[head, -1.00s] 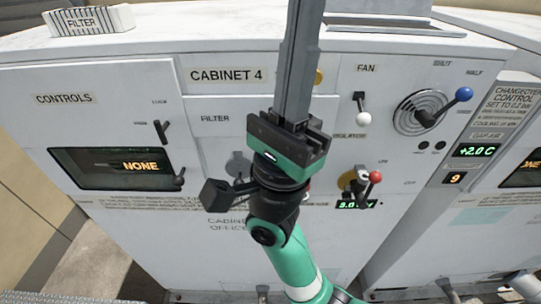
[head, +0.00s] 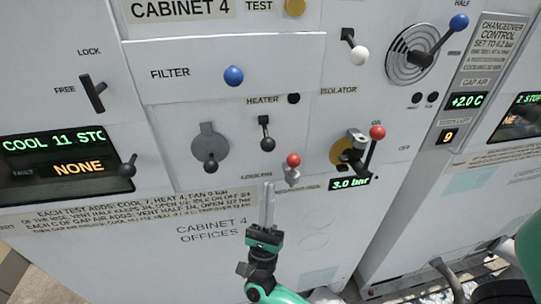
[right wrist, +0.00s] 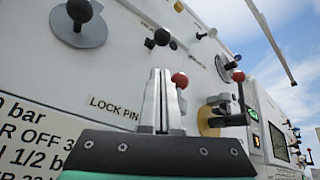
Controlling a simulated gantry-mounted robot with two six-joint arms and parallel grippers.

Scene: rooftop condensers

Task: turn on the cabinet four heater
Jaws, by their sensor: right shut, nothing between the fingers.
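The cabinet 4 panel (head: 235,130) is seen from the front. My right gripper (head: 267,186) is shut and empty, below the heater switch and left of the red-knobbed pin. Contact cannot be told. My left gripper is out of view.
The isolator lever with a red knob (head: 377,132) stands right of the pin, above a green 3.0 bar display (head: 349,183). A black lever on a grey disc (head: 210,148) is left of the heater switch. A blue filter knob (head: 233,76) is above. The lower panel is clear.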

